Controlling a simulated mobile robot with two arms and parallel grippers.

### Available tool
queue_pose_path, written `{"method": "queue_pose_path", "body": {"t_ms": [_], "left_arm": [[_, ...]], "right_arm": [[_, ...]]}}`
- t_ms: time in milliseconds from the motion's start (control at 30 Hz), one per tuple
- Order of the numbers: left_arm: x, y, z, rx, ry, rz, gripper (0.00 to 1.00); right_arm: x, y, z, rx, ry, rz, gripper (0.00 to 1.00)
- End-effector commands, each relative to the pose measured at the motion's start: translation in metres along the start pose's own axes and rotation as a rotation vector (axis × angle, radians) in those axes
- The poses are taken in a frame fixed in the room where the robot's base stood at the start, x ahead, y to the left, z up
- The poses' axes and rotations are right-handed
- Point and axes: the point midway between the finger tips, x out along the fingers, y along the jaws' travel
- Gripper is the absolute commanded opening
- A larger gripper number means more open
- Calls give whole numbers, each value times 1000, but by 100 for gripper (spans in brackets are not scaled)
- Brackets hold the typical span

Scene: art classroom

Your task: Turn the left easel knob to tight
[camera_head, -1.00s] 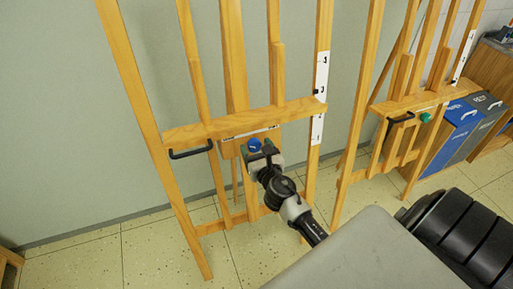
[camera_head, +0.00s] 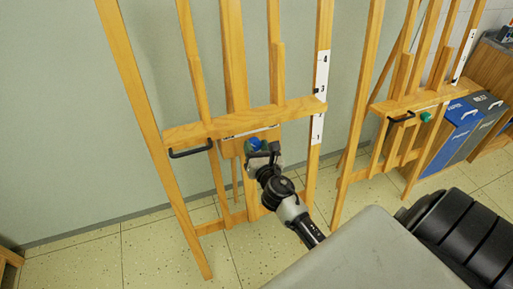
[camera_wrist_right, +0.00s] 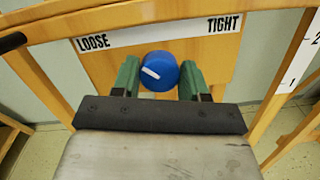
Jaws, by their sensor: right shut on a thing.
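The left easel's blue knob (camera_head: 253,144) sits on a wooden plate below the easel's crossbar. It shows larger in the right wrist view (camera_wrist_right: 163,72), under a white label strip (camera_wrist_right: 160,32) reading LOOSE at left and TIGHT at right. The knob's white mark lies on its left side, pointing left and slightly up, toward the LOOSE side. My right gripper (camera_head: 262,150) is at the knob, its green fingers (camera_wrist_right: 158,78) on either side, shut on it. My left gripper is not in view.
The left easel's crossbar (camera_head: 235,122) runs just above my right gripper, with a black handle (camera_head: 191,152) at its left. A second easel with a green knob (camera_head: 426,117) stands at right, beside blue and grey bins (camera_head: 462,115). A wall is behind.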

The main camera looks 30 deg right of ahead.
Motion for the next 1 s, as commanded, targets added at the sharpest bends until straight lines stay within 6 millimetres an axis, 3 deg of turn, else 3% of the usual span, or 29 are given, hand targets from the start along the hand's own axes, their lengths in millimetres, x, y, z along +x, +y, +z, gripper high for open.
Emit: {"method": "queue_pose_path", "body": {"t_ms": [1000], "left_arm": [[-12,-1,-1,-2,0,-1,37]], "right_arm": [[0,0,2,954,-1,-170,20]]}}
